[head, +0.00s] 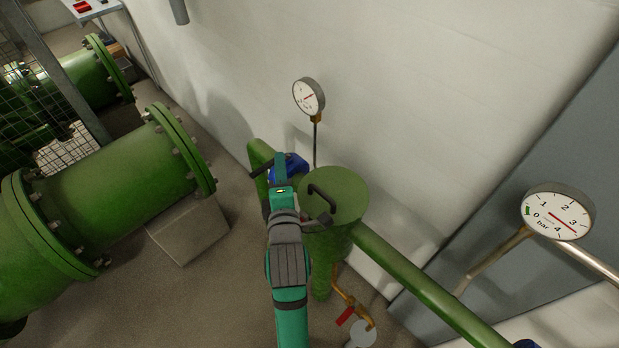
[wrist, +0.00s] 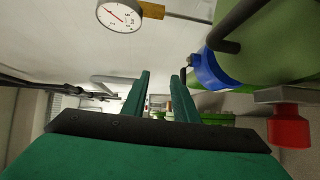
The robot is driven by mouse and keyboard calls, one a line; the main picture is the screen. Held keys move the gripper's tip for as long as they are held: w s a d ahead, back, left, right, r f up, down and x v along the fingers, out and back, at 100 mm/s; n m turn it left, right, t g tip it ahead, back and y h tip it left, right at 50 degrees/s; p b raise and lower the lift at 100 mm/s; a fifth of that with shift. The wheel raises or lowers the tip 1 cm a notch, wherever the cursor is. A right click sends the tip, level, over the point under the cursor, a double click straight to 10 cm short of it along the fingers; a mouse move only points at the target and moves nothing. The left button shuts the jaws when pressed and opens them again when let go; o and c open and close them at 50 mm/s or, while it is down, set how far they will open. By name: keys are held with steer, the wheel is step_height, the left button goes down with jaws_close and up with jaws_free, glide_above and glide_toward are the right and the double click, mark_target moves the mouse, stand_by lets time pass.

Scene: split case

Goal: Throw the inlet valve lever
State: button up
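A blue valve body (head: 297,163) sits on the green pipe left of the upright green vessel (head: 350,190), partly hidden behind my gripper in the head view. Blue also shows beside the vessel in the wrist view (wrist: 208,70). A small dark piece lies at its left edge; I cannot tell whether it is the inlet lever. My gripper (head: 279,160) is close to the blue valve. In the wrist view its two teal fingers (wrist: 160,76) stand apart with nothing visible between them. The right fingertip is near the blue part; contact cannot be told.
The vessel has a black handle (head: 322,196) on its lid. A round gauge (head: 309,96) stands behind it and a larger gauge (head: 558,212) at right. A red handle (head: 345,316) is low on brass piping. Large green flanged pipes (head: 120,190) fill the left. The wall is behind.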

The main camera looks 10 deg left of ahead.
steer(key=shift+s+d, duration=0.25)
steer(key=shift+d, duration=1)
steer(key=shift+s+d, duration=0.2)
steer(key=shift+d, duration=1)
steer(key=shift+s+d, duration=0.25)
steer(key=shift+d, duration=1)
